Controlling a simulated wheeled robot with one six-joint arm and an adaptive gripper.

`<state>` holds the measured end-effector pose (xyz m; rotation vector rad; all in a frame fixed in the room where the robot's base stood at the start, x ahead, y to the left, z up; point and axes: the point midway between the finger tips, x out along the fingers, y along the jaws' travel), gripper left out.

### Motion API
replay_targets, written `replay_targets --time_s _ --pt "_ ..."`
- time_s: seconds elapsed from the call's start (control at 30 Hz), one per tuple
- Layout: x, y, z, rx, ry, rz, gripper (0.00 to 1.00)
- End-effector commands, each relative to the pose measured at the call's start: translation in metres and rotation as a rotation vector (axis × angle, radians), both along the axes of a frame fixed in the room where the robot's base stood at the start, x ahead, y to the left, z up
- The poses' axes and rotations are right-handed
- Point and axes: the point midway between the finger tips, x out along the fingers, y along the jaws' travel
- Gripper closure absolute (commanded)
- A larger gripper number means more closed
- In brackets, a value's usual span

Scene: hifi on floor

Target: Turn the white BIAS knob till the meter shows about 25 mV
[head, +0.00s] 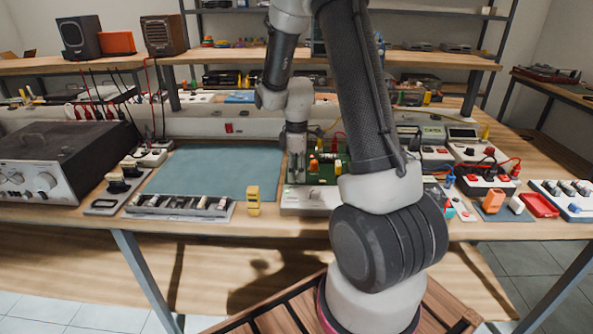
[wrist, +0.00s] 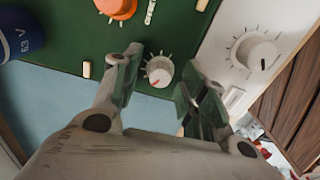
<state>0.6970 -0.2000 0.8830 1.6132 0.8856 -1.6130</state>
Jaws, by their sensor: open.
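In the wrist view, a small white knob (wrist: 159,71) with tick marks around it sits on a green board (wrist: 70,28). My gripper (wrist: 161,84) is open, with one finger on each side of this knob; I cannot tell whether either touches it. A larger white knob (wrist: 256,53) with a dark pointer line sits on a white panel to the right. No BIAS label is readable. In the head view, my gripper (head: 296,176) is over the left part of the green board (head: 327,178). A small meter-like display (head: 433,132) stands behind to the right; its reading is illegible.
An orange knob (wrist: 117,8) and a blue cylinder marked 63 V (wrist: 20,32) stand near the fingers. A yellow block (head: 253,200) stands left of the board, beside a blue mat (head: 215,170). Leads and boxes crowd the bench's right side.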

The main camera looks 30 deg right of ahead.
Motion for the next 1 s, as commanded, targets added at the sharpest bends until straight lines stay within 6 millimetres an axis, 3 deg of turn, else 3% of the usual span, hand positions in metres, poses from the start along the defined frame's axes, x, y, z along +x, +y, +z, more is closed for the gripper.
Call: replay_targets --time_s 0.03,0.27,0.67,1.0 --pt "0.0000 0.0000 0.0001 0.000 0.000 0.000 0.57" --pt "0.0000 0.0000 0.0003 0.000 0.000 0.000 0.99" --pt "0.0002 0.0000 0.0006 0.000 0.000 -0.042 1.00" --pt "0.0004 0.0000 0.0007 -0.001 -0.001 -0.269 1.00"
